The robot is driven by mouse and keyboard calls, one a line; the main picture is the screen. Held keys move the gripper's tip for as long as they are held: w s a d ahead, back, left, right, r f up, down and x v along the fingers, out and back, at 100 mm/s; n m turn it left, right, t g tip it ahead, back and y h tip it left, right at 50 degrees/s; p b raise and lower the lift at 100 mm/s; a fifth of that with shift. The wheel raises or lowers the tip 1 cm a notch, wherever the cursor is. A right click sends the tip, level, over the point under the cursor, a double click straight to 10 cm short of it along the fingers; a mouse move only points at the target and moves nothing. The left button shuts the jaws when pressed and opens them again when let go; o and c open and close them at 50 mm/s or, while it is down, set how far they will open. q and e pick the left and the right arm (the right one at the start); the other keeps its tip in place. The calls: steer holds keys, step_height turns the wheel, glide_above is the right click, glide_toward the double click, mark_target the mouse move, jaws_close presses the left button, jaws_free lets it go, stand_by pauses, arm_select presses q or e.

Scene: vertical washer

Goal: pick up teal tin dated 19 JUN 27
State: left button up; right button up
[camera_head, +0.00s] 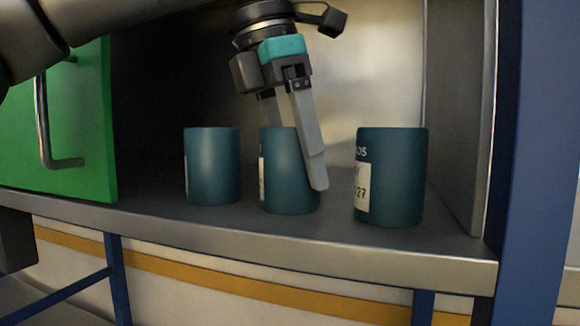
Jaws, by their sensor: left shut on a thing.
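Three teal tins stand upright in a row in the open cabinet. My left gripper (292,145) reaches down from above and is shut on the middle tin (281,175). One grey finger crosses the tin's front right side; the other is mostly hidden behind it. The middle tin appears to stand on the shelf, its white label seen edge-on and unreadable. The right tin (398,180) has a label at its left side, of which only "27" reads clearly. The left tin (213,165) shows just a sliver of label. My right gripper is not in view.
The metal shelf (250,235) has a raised front edge. A green door (80,130) with a metal handle stands open at left. A grey side wall (460,130) and a blue post (537,160) bound the right. Narrow gaps separate the tins.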

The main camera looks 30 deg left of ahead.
arm_select(q)
steer(key=c, duration=0.7)
steer(key=shift+c, duration=0.4)
steer(key=shift+r, duration=0.2)
